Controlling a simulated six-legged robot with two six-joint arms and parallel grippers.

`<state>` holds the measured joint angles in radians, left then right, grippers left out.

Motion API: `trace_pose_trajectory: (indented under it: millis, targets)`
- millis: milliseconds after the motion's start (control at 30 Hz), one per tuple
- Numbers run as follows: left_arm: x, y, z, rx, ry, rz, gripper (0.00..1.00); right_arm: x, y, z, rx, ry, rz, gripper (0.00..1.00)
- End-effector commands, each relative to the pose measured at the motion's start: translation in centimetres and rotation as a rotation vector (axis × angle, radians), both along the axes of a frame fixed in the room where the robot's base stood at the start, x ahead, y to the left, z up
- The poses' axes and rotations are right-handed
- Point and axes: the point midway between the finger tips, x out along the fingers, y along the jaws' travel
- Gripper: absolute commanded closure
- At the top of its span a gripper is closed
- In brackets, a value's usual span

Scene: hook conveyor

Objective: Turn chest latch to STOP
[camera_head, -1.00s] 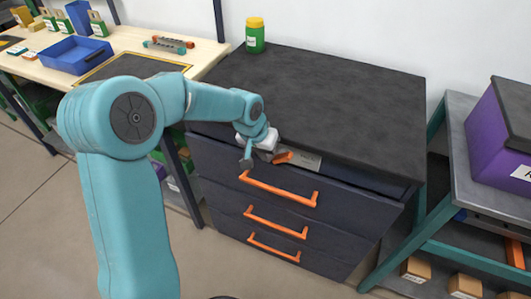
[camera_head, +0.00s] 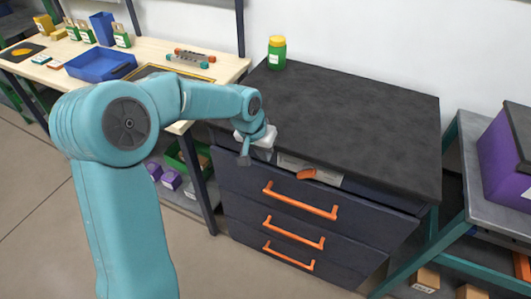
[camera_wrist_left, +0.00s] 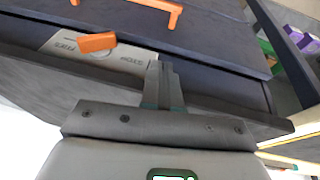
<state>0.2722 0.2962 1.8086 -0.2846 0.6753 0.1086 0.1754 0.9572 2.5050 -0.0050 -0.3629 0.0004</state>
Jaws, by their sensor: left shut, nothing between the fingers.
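The chest latch is an orange lever (camera_head: 306,174) on a pale plate (camera_head: 326,177) below the dark top of the chest. In the left wrist view the lever (camera_wrist_left: 96,42) lies slightly tilted across the plate (camera_wrist_left: 130,60). Small lettering sits at both ends of the plate, too blurred to read surely. My left gripper (camera_head: 245,158) is shut and empty, left of the latch at the chest's front edge. In the wrist view its fingertips (camera_wrist_left: 161,68) are apart from the lever, near the plate's right end. My right gripper is not in view.
The chest (camera_head: 350,110) has drawers with orange handles (camera_head: 300,200) below the latch. A green jar with a yellow lid (camera_head: 277,52) stands on its back left corner. A wooden table (camera_head: 215,68) stands left, a grey rack (camera_head: 480,165) right. Floor in front is clear.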

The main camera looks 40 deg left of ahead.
Motion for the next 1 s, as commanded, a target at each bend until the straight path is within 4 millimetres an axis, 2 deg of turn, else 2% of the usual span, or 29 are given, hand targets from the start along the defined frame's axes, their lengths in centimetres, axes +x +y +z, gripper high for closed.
trace_pose_trajectory:
  millis: [200, 233, 300, 367, 467, 500, 567, 600, 667, 700, 800, 833, 900, 1000]
  targets:
    - [0.3, -0.4, -0.1, 0.000, 0.000, -0.002, 1.00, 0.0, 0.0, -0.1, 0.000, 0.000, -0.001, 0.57]
    - [0.3, -0.4, -0.1, 0.000, 0.000, -0.002, 1.00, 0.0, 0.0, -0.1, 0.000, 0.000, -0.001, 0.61]
    - [0.3, -0.7, -0.6, -0.005, 0.004, -0.007, 1.00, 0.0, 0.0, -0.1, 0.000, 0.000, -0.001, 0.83]
    - [0.2, -2.0, -2.3, -0.022, 0.016, -0.023, 1.00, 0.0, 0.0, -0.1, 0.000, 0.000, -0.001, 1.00]
    - [-0.8, -6.3, -8.0, -0.086, 0.053, -0.070, 1.00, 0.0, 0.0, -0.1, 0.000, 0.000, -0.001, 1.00]
    - [-1.8, -8.6, -10.9, -0.120, 0.071, -0.088, 1.00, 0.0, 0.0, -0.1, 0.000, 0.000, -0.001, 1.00]
    - [-4.2, -12.1, -15.3, -0.169, 0.104, -0.111, 1.00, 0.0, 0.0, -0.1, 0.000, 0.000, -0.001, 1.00]
    - [-6.2, -14.4, -17.8, -0.199, 0.127, -0.119, 1.00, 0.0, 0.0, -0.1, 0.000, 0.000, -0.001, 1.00]
    - [-9.5, -17.2, -20.9, -0.233, 0.161, -0.127, 1.00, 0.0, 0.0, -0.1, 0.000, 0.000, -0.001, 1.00]
    - [-11.8, -18.7, -22.6, -0.249, 0.183, -0.127, 1.00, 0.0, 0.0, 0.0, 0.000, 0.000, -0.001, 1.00]
    - [-16.8, -21.2, -25.1, -0.266, 0.228, -0.125, 1.00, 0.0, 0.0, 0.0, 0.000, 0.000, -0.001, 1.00]
    - [-17.9, -21.6, -25.5, -0.268, 0.237, -0.124, 1.00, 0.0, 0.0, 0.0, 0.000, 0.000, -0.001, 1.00]
    - [-19.6, -22.2, -26.0, -0.267, 0.250, -0.121, 1.00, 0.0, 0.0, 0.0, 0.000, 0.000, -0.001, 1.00]
    - [-20.5, -22.3, -26.3, -0.266, 0.254, -0.119, 1.00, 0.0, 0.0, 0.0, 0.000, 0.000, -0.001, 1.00]
